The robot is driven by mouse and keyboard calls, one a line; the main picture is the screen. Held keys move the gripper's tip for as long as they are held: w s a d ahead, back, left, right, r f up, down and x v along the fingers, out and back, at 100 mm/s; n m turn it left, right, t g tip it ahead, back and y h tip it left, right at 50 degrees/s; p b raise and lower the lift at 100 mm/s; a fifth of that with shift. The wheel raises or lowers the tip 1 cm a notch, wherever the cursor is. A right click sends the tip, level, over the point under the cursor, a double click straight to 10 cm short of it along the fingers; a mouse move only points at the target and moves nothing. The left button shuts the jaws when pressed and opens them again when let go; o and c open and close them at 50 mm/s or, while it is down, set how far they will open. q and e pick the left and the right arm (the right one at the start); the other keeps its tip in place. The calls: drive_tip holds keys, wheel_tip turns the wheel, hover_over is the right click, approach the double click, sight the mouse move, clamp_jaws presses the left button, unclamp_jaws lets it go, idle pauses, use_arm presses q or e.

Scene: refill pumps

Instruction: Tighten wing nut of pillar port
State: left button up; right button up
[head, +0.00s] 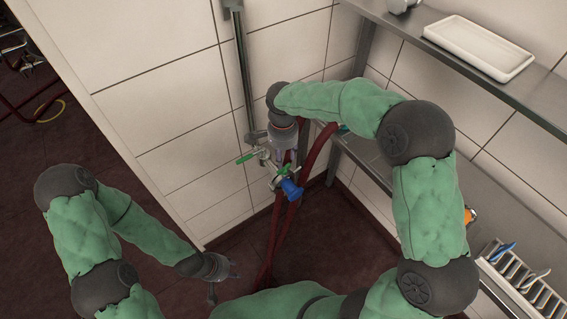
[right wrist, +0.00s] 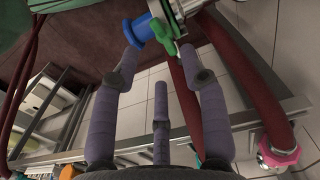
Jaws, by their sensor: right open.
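The metal pillar port fitting (head: 266,158) sits on the wall pipe. It has a green lever (head: 246,157) on its left, a green winged piece (head: 283,172) that looks like the wing nut, and a blue cap (head: 292,189). In the right wrist view, the green winged piece (right wrist: 161,36) and the blue cap (right wrist: 140,32) are just beyond the fingertips. My right gripper (right wrist: 160,62) is open, with its fingers spread around the line to the green piece; I see no contact. My left gripper (head: 214,280) hangs low, away from the port; its fingers are too small to judge.
Dark red hoses (head: 275,235) hang below the port to the floor. A metal shelf with a white tray (head: 480,47) stands at right, with a rack (head: 525,285) lower down. A pink-ringed hose end (right wrist: 278,152) shows in the right wrist view.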

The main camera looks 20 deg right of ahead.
sight(283, 169)
drive_tip(key=shift+r, duration=2.7)
